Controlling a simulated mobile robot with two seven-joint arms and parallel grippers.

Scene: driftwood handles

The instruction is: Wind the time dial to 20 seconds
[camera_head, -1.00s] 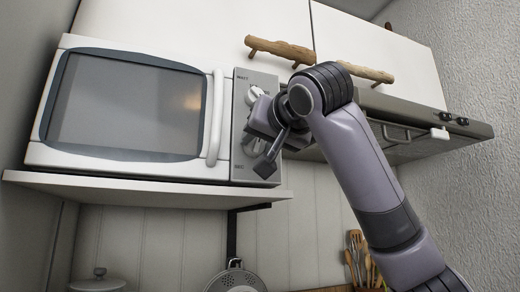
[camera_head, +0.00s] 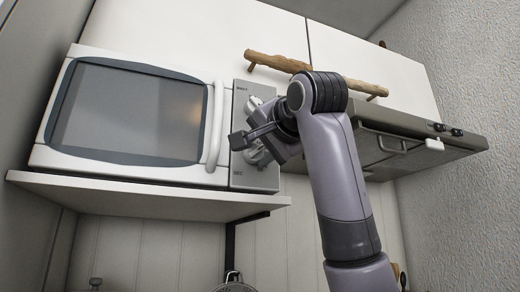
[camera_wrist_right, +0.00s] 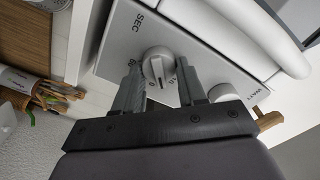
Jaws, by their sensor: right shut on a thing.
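The microwave's time dial is the white knob under the small print at the bottom of the grey control panel (camera_head: 240,178). In the right wrist view the time dial (camera_wrist_right: 157,60) sits below the SEC label, with a dark mark on its face and figures around it. My right gripper (camera_wrist_right: 158,68) has its two grey fingers on either side of this knob and is shut on it. In the head view my right gripper (camera_head: 264,142) covers most of the dial. The exact setting is too small to read surely. My left gripper is not in view.
The WATT dial (camera_wrist_right: 222,93) is beside my right gripper; it is the upper knob (camera_head: 253,103) in the head view. The microwave (camera_head: 130,170) stands on a white shelf (camera_head: 150,200), its door handle (camera_head: 216,125) left of the panel. A driftwood handle (camera_head: 275,61) and range hood (camera_head: 415,140) are close by.

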